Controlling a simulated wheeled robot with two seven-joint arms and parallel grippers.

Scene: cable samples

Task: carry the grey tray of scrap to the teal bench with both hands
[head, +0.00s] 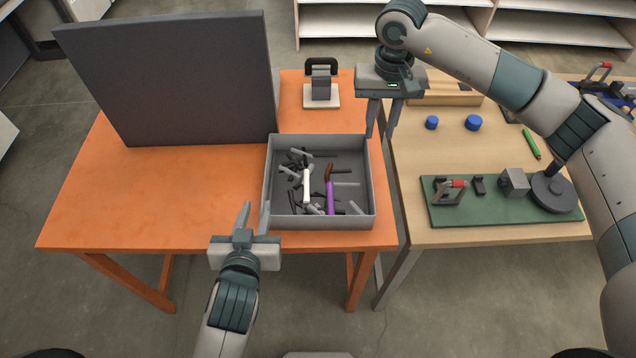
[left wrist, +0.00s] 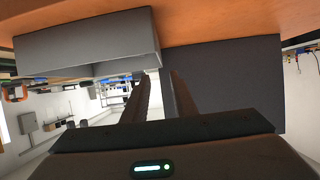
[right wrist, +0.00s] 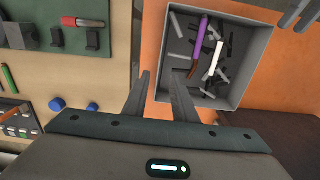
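The grey tray (head: 370,185) sits on the orange table near its right edge. It holds dark and grey scrap pieces, a white piece (head: 306,187) and a purple piece (head: 330,196). My left gripper (head: 255,204) is open and empty at the tray's near left side; its right finger overlaps the left wall in the head view. My right gripper (head: 379,136) is open at the tray's far right corner, one finger over the tray side and one outside. I cannot tell whether either touches the wall. The tray also shows in the left wrist view (left wrist: 85,50). I see no teal bench.
A large dark panel (head: 170,80) stands upright on the orange table (head: 150,200). A dark-handled block (head: 321,85) stands behind the tray. A wooden table (head: 405,160) on the right carries a green mat (head: 480,213), blue caps (head: 473,122) and a green pen (head: 531,144).

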